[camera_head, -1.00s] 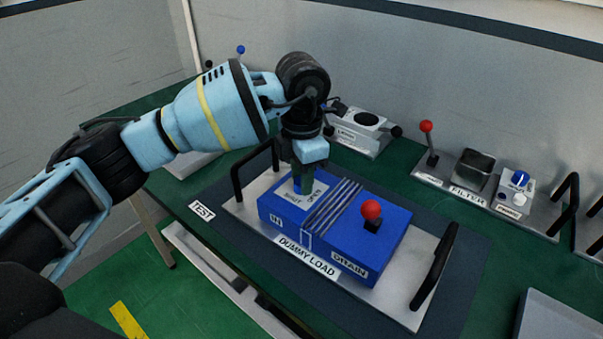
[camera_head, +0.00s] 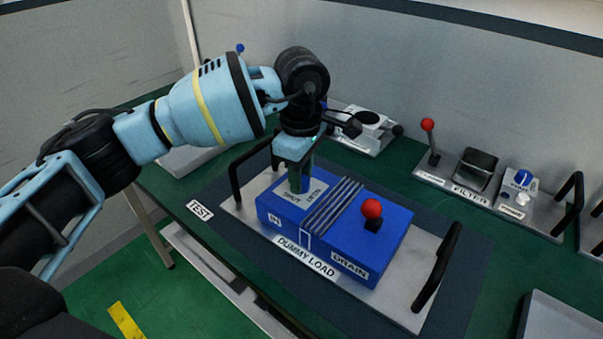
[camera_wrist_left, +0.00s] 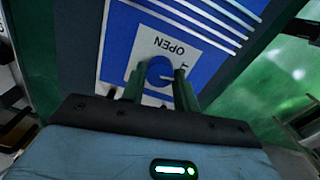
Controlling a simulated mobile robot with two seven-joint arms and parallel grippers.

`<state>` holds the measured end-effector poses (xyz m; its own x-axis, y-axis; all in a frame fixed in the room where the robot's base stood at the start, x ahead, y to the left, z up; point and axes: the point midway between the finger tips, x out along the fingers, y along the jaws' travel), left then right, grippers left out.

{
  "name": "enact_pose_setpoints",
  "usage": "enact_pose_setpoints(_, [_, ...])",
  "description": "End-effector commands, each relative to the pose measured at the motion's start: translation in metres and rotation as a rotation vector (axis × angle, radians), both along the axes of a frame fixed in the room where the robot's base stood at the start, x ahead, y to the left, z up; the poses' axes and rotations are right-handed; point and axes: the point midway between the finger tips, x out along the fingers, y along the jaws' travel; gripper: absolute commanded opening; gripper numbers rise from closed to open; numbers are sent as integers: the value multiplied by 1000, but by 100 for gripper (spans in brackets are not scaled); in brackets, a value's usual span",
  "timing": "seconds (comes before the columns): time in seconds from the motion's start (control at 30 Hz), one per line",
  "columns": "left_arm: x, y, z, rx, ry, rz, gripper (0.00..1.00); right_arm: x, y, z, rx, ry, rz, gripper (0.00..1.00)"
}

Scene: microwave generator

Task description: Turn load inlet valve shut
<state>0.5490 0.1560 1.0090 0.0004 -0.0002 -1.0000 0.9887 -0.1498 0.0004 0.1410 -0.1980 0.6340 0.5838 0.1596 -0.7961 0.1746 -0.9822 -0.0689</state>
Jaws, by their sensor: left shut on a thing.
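The blue dummy load box (camera_head: 335,235) sits on a metal tray (camera_head: 240,207) on the bench. Its label plate reads OPEN and SHUT, and shows in the left wrist view (camera_wrist_left: 190,50). The inlet valve's round blue knob (camera_wrist_left: 160,70) is on that plate. My left gripper (camera_head: 299,186) points straight down at the plate, its green fingers either side of the knob and shut on it. The fingers (camera_wrist_left: 158,88) hide part of the knob and the SHUT end of the plate in the wrist view. My right gripper is not in view.
A red-balled drain lever (camera_head: 371,210) stands on the box's right part. Black tray handles (camera_head: 436,266) rise at both ends. Behind are a filter panel (camera_head: 470,180) with a red lever and blue knob, and another white unit (camera_head: 362,125).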

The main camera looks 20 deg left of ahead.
Motion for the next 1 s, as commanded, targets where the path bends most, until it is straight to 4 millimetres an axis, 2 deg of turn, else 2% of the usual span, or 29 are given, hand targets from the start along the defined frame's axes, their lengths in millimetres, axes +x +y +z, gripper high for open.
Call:
enact_pose_setpoints(0.4, [0, 0, 0, 0, 0, -167, 7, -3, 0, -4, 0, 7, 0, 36])
enact_pose_setpoints(0.9, [0, 0, 0, 0, 0, -185, 7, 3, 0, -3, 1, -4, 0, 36])
enact_pose_setpoints(0.93, [0, 0, 0, 0, 0, -185, 31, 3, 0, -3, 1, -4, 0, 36])
enact_pose_setpoints(1.0, [0, 0, 0, 0, 0, -185, 40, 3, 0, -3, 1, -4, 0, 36])
